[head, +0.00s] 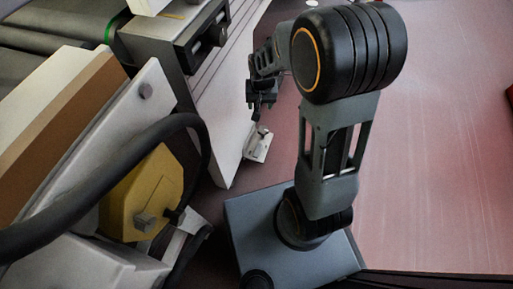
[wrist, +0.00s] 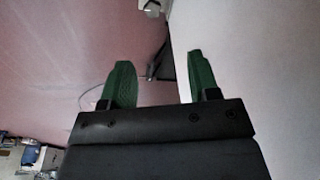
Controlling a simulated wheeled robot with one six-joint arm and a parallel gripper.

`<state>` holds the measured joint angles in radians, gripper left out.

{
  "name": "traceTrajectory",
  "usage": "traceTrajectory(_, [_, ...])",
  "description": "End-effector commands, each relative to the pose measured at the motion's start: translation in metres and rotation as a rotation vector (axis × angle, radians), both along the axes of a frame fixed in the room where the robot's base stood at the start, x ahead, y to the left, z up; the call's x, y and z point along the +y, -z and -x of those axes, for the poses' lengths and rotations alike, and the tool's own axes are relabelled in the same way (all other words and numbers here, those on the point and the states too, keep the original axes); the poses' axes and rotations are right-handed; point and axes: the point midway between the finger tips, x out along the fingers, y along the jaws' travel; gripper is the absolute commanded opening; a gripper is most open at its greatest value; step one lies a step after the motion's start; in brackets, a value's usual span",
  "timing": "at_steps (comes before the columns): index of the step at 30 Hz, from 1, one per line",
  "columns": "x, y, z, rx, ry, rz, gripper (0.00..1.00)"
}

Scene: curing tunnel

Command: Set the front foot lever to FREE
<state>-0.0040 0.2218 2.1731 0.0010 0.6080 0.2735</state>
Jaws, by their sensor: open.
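A small foot lever (head: 257,146), with a pale plate and a thin dark arm, sits low at the foot of the white cabinet in the head view. Its setting and any FREE marking are too small to read. My gripper (head: 259,112) is just above it, pointing down; I cannot tell whether they touch. In the wrist view my gripper (wrist: 160,72) has its two green fingers wide apart, with nothing held between them. A dark piece (wrist: 164,63) shows beyond the gap, beside the white panel; I cannot tell whether it is part of the lever.
The white cabinet (head: 225,110) stands close to the left of my gripper; its panel (wrist: 250,60) fills the wrist view's right side. A yellow housing (head: 140,195) and a thick black hose (head: 110,178) are at left. The reddish floor (head: 430,170) is open at right.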

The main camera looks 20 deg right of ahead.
Motion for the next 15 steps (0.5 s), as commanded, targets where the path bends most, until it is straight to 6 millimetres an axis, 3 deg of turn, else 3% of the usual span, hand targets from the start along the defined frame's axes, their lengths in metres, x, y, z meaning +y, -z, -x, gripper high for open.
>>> traceTrajectory(3, [0.002,0.05,-0.028,0.045,0.078,-0.009,0.55])
traceTrajectory(6, [0.002,0.093,-0.042,0.067,0.141,-0.014,0.55])
traceTrajectory(15, [0.001,0.197,-0.044,0.113,0.277,-0.022,0.55])
